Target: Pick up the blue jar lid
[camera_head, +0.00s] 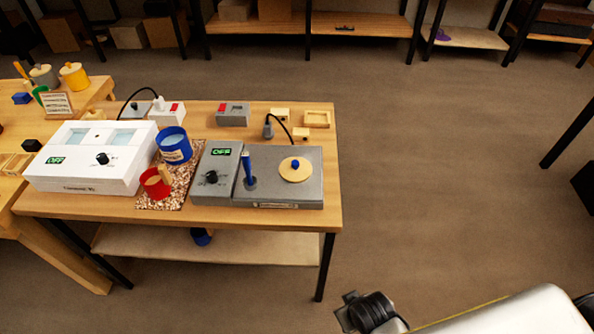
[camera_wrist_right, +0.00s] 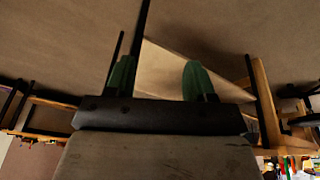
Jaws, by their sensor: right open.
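A round beige lid with a blue knob (camera_head: 295,168) lies on the grey hot plate (camera_head: 275,195) at the right of the bench; it looks like the blue jar's lid. The blue jar (camera_head: 174,147) stands open at the middle of the bench, left of the grey control box. My right gripper (camera_wrist_right: 158,80) is open, its two green fingers apart with nothing between them. In the head view my right arm is low at the bottom right, off the bench and well away from the lid. My left gripper is not in view.
A red pot (camera_head: 155,186) with a stick in it stands by the blue jar. A blue-handled tool (camera_head: 249,176) stands upright left of the lid. A white box (camera_head: 90,175), a grey control box (camera_head: 216,178) and a black cable share the bench (camera_head: 330,200). Floor right of it is clear.

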